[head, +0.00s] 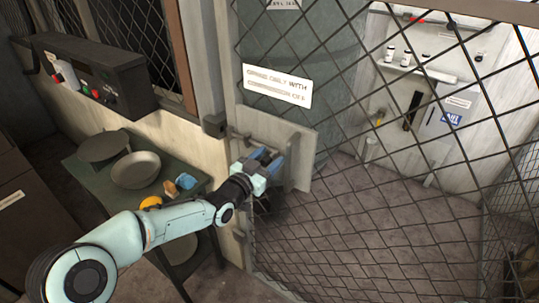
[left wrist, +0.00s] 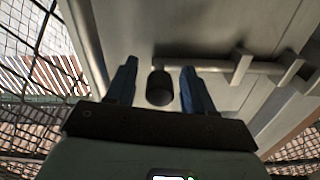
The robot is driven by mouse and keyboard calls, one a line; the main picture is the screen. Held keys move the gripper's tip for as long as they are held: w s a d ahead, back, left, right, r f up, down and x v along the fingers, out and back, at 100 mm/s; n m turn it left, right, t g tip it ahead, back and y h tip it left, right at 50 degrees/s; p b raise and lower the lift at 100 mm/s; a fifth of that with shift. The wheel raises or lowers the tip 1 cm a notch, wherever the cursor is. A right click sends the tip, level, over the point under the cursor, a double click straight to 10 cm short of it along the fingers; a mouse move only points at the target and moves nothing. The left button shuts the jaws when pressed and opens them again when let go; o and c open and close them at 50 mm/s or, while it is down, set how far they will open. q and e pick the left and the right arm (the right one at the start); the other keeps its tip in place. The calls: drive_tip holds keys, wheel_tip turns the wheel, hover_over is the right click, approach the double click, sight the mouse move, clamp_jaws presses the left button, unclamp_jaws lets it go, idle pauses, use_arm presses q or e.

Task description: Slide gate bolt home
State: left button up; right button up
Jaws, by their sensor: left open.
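The mesh gate (head: 380,200) carries a pale metal plate (head: 301,160) at its latch edge. A grey bolt rod (head: 238,134) shows at the plate's left side, near a dark block (head: 214,125) on the post. My left gripper (head: 268,160), with blue fingers, is at the plate and hides part of it. In the left wrist view the fingers (left wrist: 159,68) are open. A dark round knob (left wrist: 160,88) lies between them, with a gap on each side. The bolt rod (left wrist: 215,66) runs right toward a bracket (left wrist: 290,68). My right gripper is out of view.
A green table (head: 92,178) with a bowl (head: 136,170) stands left of the gate, below a dark control box (head: 92,75). A white sign (head: 277,86) hangs on the mesh. Beyond the gate is open floor and a wall panel (head: 448,110).

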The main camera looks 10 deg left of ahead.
use_arm(q)
drive_tip(key=shift+w+d, duration=0.15)
drive_tip(key=shift+w, duration=0.25)
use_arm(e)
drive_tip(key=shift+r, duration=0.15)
use_arm(q)
clamp_jaws()
